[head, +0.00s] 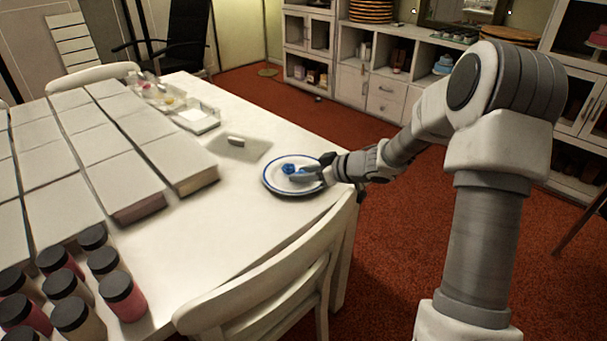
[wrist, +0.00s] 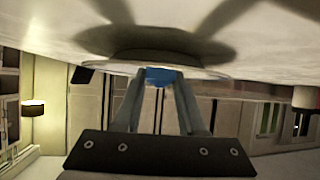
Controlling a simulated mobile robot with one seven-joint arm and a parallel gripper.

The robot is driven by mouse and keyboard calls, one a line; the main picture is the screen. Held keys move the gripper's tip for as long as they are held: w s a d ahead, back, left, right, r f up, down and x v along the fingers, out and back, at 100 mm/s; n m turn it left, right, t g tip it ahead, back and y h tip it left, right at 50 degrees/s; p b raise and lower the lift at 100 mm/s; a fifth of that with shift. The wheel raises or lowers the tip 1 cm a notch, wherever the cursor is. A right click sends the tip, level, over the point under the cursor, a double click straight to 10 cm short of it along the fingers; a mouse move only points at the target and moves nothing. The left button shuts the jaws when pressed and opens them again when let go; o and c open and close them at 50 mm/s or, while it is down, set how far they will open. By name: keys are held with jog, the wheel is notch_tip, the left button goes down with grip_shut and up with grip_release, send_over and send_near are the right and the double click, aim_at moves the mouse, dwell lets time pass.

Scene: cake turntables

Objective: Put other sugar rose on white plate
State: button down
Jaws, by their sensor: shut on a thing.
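The white plate (head: 276,186) with a blue rim lies near the right edge of the white table. My gripper (head: 298,174) reaches in from the right, low over the plate. It is shut on a blue sugar rose (head: 288,168), which shows at the fingertips over the plate. In the wrist view, which is upside down, the blue rose (wrist: 160,74) sits between the two fingertips (wrist: 160,78), close to the plate's edge. I cannot tell whether the rose touches the plate, or whether a second rose is hidden behind it.
A flat grey board (head: 258,149) with a small light piece (head: 236,141) lies behind the plate. Clear containers (head: 198,122) stand farther back. Large pale boxes (head: 110,150) fill the left, with dark-lidded jars (head: 122,297) in front. A white chair (head: 255,300) stands at the near edge.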

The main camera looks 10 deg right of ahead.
jog(key=shift+c, duration=2.4)
grip_release()
jog(key=shift+f, duration=0.15)
jog(key=shift+r, duration=0.2)
jog(key=p+v, duration=0.4)
jog(key=v, duration=0.8)
jog(key=shift+r+p, duration=0.1)
jog(key=shift+p, duration=0.2)
